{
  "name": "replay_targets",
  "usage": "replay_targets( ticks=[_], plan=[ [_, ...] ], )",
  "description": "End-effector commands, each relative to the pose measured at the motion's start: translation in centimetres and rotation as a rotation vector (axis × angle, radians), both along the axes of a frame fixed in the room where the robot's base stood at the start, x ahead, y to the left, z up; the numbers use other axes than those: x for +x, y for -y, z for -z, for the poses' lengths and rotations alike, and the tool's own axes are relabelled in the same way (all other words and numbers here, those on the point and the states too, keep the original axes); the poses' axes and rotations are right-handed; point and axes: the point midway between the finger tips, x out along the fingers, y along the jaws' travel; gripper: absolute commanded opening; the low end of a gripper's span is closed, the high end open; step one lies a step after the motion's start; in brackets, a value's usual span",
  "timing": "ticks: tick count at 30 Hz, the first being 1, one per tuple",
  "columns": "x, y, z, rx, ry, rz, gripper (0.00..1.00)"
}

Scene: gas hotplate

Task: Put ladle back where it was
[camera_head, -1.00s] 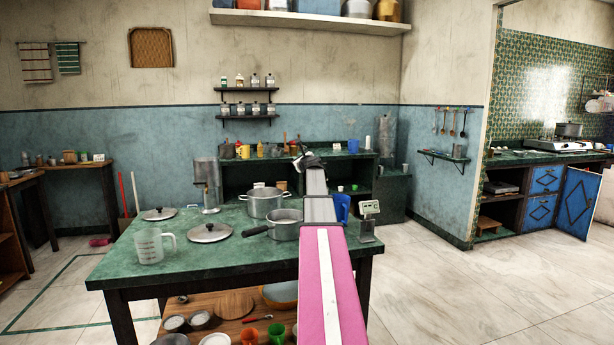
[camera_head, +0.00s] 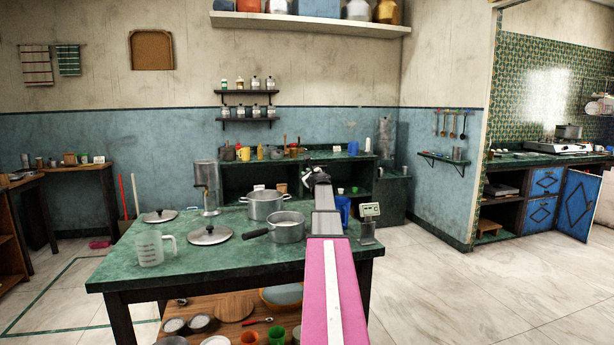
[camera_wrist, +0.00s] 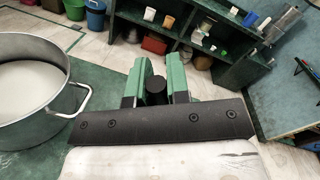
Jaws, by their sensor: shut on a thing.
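My gripper (camera_head: 318,178) is above the green table, near its far right part. In the wrist view my green gripper fingers (camera_wrist: 158,88) are shut on a dark, round handle end (camera_wrist: 158,90), which I take to be the ladle's handle. The rest of the ladle is hidden below the fingers. Several long-handled utensils (camera_head: 453,126) hang in a row on the blue wall at the right, apart from my gripper.
A large metal pot (camera_head: 266,206) and a saucepan (camera_head: 287,230) stand left of my arm. The pot, with whitish contents, is close at the left in the wrist view (camera_wrist: 40,118). A scale (camera_head: 368,222) stands right of my arm. A small shelf (camera_head: 446,159) juts out below the hanging utensils.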

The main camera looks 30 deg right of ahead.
Motion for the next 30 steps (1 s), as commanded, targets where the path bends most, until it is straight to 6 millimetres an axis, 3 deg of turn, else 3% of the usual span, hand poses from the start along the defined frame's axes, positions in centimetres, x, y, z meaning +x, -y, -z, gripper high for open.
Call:
replay_targets(
  ticks=[2, 3, 5, 17, 23, 30],
  plan=[
    [0.0, 0.0, 0.2, 0.000, 0.000, 0.000, 0.00],
    [0.0, 0.0, 0.2, 0.000, 0.000, 0.000, 0.23],
    [0.0, 0.0, 0.2, 0.000, 0.000, 0.000, 0.42],
    [0.0, 0.0, -0.1, 0.000, 0.000, 0.000, 0.42],
    [-2.2, -0.3, 0.0, 0.000, -0.001, 0.001, 0.42],
    [-6.7, -0.9, 0.1, 0.000, 0.001, 0.001, 0.42]
  ],
)
